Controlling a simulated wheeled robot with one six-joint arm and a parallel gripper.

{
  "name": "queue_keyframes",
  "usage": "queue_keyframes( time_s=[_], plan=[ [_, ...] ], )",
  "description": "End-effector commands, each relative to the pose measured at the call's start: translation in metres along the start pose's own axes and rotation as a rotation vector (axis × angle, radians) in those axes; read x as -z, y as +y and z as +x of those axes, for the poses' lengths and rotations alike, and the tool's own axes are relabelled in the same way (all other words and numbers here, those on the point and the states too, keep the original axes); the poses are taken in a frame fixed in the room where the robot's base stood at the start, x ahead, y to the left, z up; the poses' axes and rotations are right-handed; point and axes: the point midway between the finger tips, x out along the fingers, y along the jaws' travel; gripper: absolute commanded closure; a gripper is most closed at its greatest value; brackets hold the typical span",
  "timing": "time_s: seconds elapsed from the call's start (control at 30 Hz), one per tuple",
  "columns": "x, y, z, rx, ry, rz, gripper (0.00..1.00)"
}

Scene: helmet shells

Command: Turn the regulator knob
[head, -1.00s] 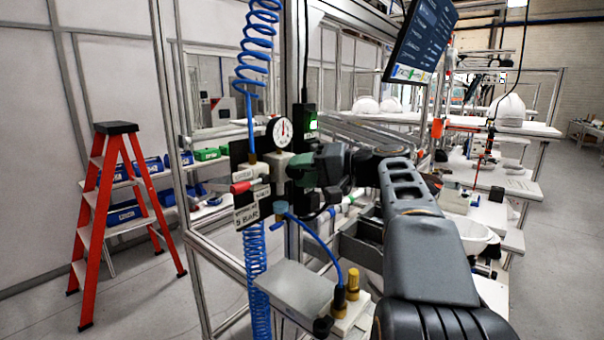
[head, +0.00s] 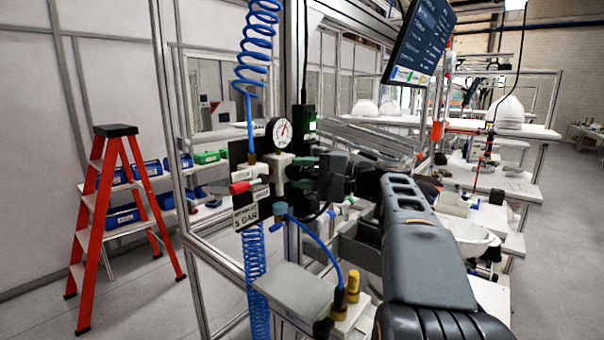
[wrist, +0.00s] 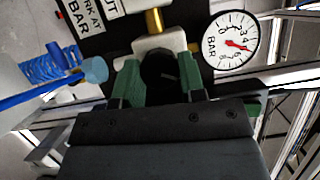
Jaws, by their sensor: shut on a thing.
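The black regulator knob (wrist: 160,67) sits between the two green fingers of my gripper (wrist: 159,80) in the wrist view. The fingers are shut on it from both sides. In the head view my gripper (head: 302,174) reaches the regulator's pale body (head: 279,172) from the right, and the knob is hidden. A round pressure gauge (head: 280,131) stands above the regulator. The gauge face (wrist: 231,42) in the wrist view has a red needle near the 4 to 5 side; the exact reading is unclear. A "5 BAR" sign (head: 246,217) hangs at lower left.
A blue coiled hose (head: 256,50) runs above the regulator and another below. A red stepladder (head: 106,215) stands at left. A monitor (head: 420,40) hangs at upper right.

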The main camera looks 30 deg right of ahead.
Motion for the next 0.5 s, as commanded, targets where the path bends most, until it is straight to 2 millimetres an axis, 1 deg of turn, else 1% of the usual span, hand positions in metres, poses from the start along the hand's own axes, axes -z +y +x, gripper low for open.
queue_keyframes(
  time_s=[0.3, 0.33, 0.5],
  plan=[
    [0.0003, -0.0002, -0.0002, 0.000, 0.002, 0.000, 0.86],
    [0.0003, -0.0002, -0.0002, 0.000, 0.002, 0.000, 0.61],
    [0.0001, -0.0001, -0.0001, 0.000, 0.001, 0.000, 0.44]
  ],
)
